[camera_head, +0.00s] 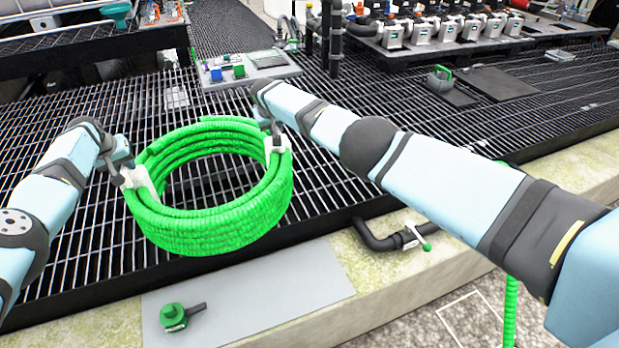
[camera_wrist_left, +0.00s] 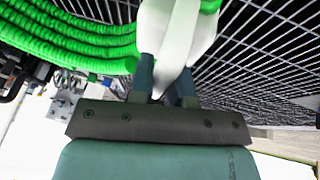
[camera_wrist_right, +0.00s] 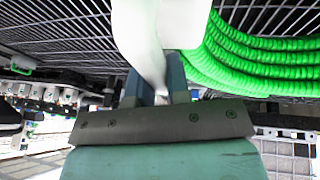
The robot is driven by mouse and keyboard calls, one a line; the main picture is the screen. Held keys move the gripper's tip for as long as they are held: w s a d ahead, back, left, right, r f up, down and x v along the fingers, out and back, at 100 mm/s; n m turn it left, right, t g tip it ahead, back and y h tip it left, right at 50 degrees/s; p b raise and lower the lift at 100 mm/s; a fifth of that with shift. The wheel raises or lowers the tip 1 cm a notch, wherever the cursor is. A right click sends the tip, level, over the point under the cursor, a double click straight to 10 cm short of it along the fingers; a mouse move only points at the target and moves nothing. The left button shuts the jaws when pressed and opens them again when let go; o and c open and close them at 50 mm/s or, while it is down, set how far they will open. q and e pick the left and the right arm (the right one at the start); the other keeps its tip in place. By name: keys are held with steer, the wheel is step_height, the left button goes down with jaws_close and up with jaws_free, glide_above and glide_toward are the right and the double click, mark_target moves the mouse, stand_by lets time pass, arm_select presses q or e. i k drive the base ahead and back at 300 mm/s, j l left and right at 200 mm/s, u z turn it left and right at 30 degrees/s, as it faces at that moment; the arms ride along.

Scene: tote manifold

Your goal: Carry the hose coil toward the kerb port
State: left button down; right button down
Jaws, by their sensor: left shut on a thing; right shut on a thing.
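The green hose coil (camera_head: 215,228) hangs level above the dark grating in the head view, with a white strap on each side. My left gripper (camera_head: 127,173) is shut on the left strap (camera_head: 147,188); its two fingers (camera_wrist_left: 167,82) pinch the strap in the left wrist view. My right gripper (camera_head: 271,132) is shut on the right strap (camera_head: 280,146), and its fingers (camera_wrist_right: 156,84) also show around it. A black elbow pipe with a green-handled valve (camera_head: 408,236) sits at the pale kerb (camera_head: 380,280). I cannot tell whether this is the kerb port.
A grey plate (camera_head: 245,310) on the kerb carries a green-and-black fitting (camera_head: 174,317). A tray with small coloured parts (camera_head: 248,70) lies beyond the coil. A row of white units (camera_head: 430,30) stands at the back. A green hose (camera_head: 510,310) hangs at the lower right.

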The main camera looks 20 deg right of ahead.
mark_target(303, 157)
steer(key=l, duration=1)
steer(key=i+l, duration=0.4)
steer(key=l, duration=0.25)
